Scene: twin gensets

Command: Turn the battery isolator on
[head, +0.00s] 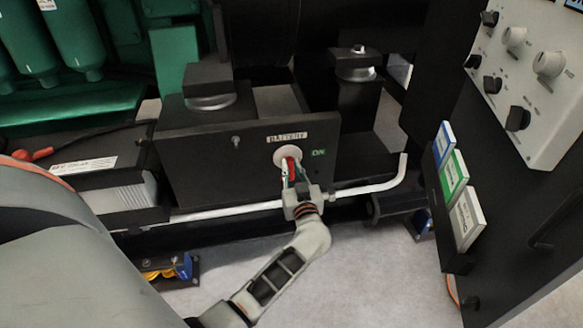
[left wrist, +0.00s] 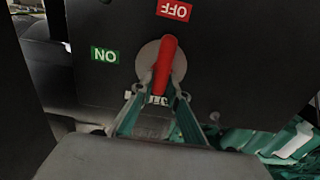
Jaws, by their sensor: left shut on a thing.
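The battery isolator is a red handle (head: 292,166) on a pale round disc, set in a dark panel (head: 215,165) under a BATTERY label (head: 287,138). A green ON label (head: 318,152) is to its right. In the left wrist view, turned over, the red handle (left wrist: 165,62) runs nearly along the line to the red OFF label (left wrist: 174,9), slightly tilted. The green ON label (left wrist: 105,54) is off to its side. My left gripper (head: 290,174) is shut on the handle; its fingertips (left wrist: 164,90) hold one end. My right gripper is not in view.
A bent white pipe (head: 370,188) runs below the panel, close to my gripper. A battery (head: 105,180) stands to the left. A dark cabinet with knobs (head: 520,85) and a rack of coloured booklets (head: 457,180) stands to the right.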

